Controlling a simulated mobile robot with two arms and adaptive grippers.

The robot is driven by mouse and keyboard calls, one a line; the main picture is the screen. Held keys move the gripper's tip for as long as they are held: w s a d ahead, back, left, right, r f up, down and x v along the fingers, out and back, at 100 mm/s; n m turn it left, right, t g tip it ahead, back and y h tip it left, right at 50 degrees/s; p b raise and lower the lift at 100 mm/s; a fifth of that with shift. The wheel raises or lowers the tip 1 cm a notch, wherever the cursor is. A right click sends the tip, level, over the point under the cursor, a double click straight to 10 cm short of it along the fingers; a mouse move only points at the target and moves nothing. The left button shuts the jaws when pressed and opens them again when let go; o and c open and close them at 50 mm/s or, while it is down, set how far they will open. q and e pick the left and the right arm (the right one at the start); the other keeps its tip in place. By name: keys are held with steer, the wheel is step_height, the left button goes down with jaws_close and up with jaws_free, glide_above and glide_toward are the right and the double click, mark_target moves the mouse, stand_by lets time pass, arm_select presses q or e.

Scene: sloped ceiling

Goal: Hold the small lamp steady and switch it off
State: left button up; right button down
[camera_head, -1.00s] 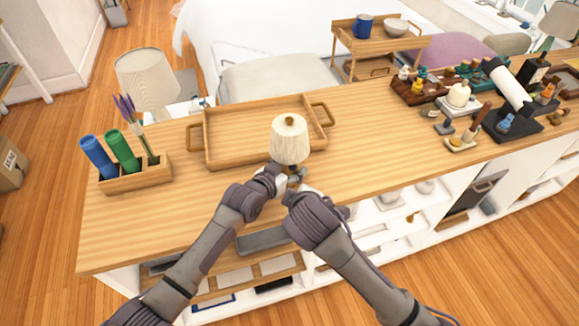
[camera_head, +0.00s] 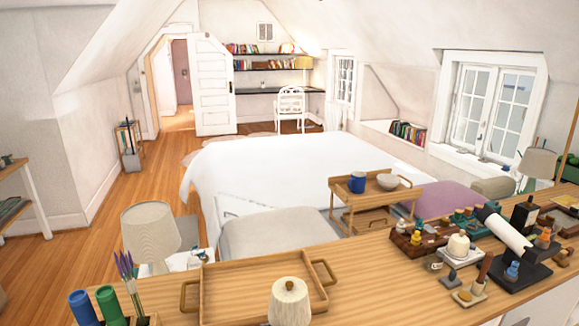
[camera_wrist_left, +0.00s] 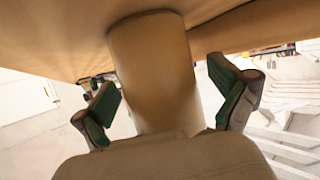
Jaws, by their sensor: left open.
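The small lamp (camera_head: 290,303) stands on the wooden counter in the head view. Its cream shade with a brown top knob shows at the bottom edge; its stem and base are cut off. In the left wrist view my left gripper (camera_wrist_left: 165,88) is open, its green-padded fingers apart on either side of a beige upright cylinder (camera_wrist_left: 152,65). This looks like part of the lamp, but I cannot be sure. I see gaps beside the fingers. The lamp's switch is not visible. My right gripper is out of view.
A wooden tray (camera_head: 190,297) with handles lies behind the lamp. A holder with green and blue cylinders (camera_head: 110,306) and brushes stands left. A telescope-like white tube (camera_head: 503,230), a candle (camera_head: 458,246) and bottles crowd the counter's right. A bed (camera_head: 270,180) lies beyond.

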arm_select(q)
steer(key=v, duration=1.2)
